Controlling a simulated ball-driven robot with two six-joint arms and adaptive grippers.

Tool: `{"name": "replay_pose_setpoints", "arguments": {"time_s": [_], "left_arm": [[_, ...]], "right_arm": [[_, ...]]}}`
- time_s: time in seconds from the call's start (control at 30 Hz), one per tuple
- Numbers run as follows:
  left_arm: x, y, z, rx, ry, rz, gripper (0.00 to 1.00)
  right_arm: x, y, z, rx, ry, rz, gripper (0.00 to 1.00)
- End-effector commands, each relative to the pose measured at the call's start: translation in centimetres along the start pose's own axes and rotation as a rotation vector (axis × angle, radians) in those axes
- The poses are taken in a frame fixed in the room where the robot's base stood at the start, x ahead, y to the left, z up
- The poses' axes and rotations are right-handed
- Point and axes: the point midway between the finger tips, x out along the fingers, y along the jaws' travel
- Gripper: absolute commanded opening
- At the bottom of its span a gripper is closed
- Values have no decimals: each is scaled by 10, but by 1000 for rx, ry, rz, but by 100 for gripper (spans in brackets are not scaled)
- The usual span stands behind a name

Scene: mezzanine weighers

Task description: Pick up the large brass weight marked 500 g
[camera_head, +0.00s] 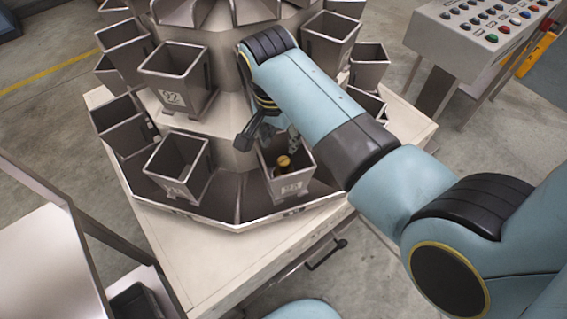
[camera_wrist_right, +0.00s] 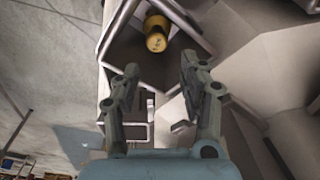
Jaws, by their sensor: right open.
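My right gripper (camera_head: 268,133) is at the back of that bucket, partly hidden by my arm. In the wrist view its two fingers (camera_wrist_right: 160,75) are spread and empty, apart from the weight. My left gripper is not in view.
More buckets ring the weigher, such as one to the left (camera_head: 176,168) and one above it (camera_head: 176,75). Bucket walls stand close around my right fingers. A control panel (camera_head: 487,25) is at the upper right. The front left of the table (camera_head: 200,250) is clear.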

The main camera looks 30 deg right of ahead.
Motion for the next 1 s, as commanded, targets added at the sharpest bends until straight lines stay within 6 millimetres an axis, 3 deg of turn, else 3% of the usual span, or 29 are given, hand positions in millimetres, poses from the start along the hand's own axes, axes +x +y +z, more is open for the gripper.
{"name": "replay_pose_setpoints", "arguments": {"time_s": [0.2, 0.43, 0.8, 1.0], "left_arm": [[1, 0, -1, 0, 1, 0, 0], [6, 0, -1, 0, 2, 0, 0], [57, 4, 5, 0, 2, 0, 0], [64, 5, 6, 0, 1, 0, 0]], "right_arm": [[37, 1, 1, 2, -2, 5, 43], [52, 1, 1, 3, -1, 1, 43], [96, 4, 5, 2, 0, 1, 43], [101, 4, 4, 2, -1, 1, 43]]}}
